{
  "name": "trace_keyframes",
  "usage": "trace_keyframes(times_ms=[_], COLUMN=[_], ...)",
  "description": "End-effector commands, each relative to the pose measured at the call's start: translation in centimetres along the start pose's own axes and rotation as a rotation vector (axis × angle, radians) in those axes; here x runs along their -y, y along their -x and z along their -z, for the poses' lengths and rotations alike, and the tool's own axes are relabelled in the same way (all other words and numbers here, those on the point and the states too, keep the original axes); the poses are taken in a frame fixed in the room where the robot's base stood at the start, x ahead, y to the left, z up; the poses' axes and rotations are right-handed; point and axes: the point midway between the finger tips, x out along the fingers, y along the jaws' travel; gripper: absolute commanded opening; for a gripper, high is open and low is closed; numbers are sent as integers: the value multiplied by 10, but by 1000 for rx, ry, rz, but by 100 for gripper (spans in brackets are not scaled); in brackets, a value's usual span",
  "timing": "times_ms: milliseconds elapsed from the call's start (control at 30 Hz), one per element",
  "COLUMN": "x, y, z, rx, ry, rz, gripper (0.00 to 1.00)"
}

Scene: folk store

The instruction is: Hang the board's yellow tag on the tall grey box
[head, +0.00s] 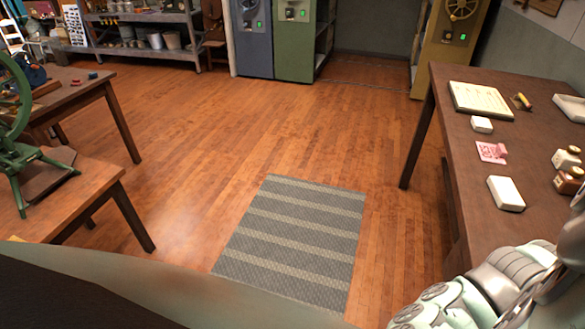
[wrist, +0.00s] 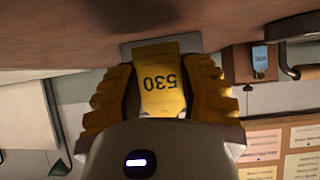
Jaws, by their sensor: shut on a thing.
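My gripper (wrist: 160,98) shows in the wrist view with yellow ribbed fingers. It is shut on a yellow tag (wrist: 162,75) that bears "530" upside down in the picture. A brown wooden surface, likely the board (wrist: 80,28), lies just beyond the tag. A grey plate (wrist: 192,42) shows behind the tag; I cannot tell if the tag touches it. A blue tag (wrist: 260,60) hangs to the right. In the head view, the tall grey box (head: 250,45) stands far off at the back, with a green light. My gripper is not clear there.
A green box (head: 294,45) stands right beside the grey one, and a yellow box (head: 440,55) stands further right. A brown table (head: 450,120) runs along the right; two wooden tables stand at left. The floor between is clear, with a striped mat (head: 295,235).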

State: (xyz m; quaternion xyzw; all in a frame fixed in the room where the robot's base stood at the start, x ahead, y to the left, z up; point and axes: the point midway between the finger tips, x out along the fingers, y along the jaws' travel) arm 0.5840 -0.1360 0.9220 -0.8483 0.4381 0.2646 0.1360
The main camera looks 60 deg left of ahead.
Motion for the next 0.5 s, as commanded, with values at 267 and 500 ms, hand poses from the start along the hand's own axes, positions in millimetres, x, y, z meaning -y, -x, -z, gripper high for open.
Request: trace_keyframes(times_ms=[267, 500], x=[-1, -1], y=[-15, -27], z=[9, 16], rx=[-3, -4], ry=[-3, -4], rz=[-3, -3], gripper=[7, 7])
